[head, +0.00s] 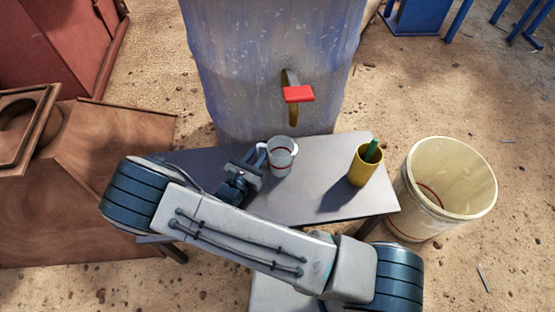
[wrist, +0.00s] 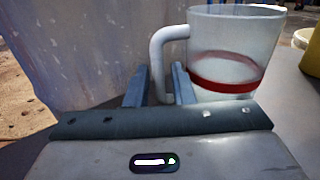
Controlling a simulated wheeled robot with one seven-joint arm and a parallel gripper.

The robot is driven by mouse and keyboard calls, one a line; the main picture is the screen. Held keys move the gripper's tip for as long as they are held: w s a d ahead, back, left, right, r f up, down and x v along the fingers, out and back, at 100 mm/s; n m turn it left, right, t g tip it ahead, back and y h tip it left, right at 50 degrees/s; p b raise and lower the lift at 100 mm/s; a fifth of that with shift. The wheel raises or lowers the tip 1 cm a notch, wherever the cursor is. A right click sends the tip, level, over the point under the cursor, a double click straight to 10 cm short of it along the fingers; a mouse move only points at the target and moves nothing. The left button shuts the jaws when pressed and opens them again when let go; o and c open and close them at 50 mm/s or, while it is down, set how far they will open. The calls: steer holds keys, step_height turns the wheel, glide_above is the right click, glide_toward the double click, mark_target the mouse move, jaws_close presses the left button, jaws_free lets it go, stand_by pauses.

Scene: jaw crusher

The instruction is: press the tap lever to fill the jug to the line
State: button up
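The clear jug (head: 281,158) stands upright on the grey table, in front of and below the tap. It has a white handle on its left and a red line (wrist: 226,88) around its lower part. I cannot tell whether it holds water. The tap's red lever (head: 298,94) sticks out from the big blue-grey tank (head: 235,75); the tap is outside the wrist view. My gripper (head: 251,161) is at the jug's left side. In the wrist view its fingers (wrist: 161,75) stand on either side of the jug's handle (wrist: 160,58), with a small gap showing.
A yellow cup (head: 362,168) with a green item stands on the right of the table (head: 310,205). A cream bucket (head: 447,180) is on the ground to the right. Brown wooden panels (head: 90,200) lie at left. The table between jug and cup is clear.

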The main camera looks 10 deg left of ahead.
steer(key=shift+x, duration=1.15)
jaws_close()
